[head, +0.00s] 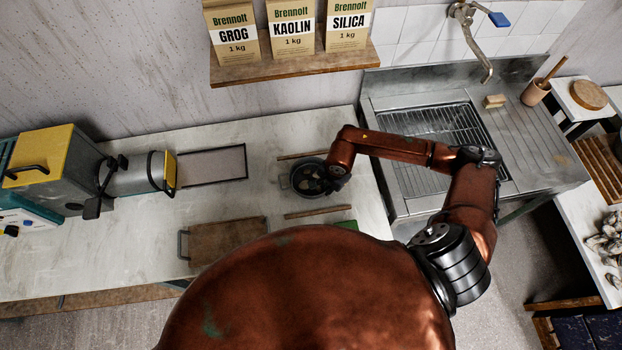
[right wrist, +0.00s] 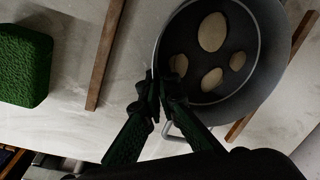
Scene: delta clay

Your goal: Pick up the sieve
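The sieve (head: 299,184) is a round, dark grey metal vessel with loop handles, on the worktop in the head view. In the right wrist view the sieve (right wrist: 268,84) fills the upper right, with several flat beige pieces inside on its dark bottom. My right gripper (head: 334,182) is at the right side of the sieve in the head view. In the right wrist view the fingertips of my right gripper (right wrist: 161,86) come together on the near rim, one inside and one outside, and look shut on it. My left gripper is not in view.
Wooden strips lie behind (head: 302,155) and in front (head: 318,212) of the sieve. A green block (right wrist: 22,66) lies nearby. A slab roller machine (head: 70,170) and wooden board (head: 228,241) are to the left; a steel sink (head: 440,140) is to the right. A shelf (head: 290,69) hangs behind.

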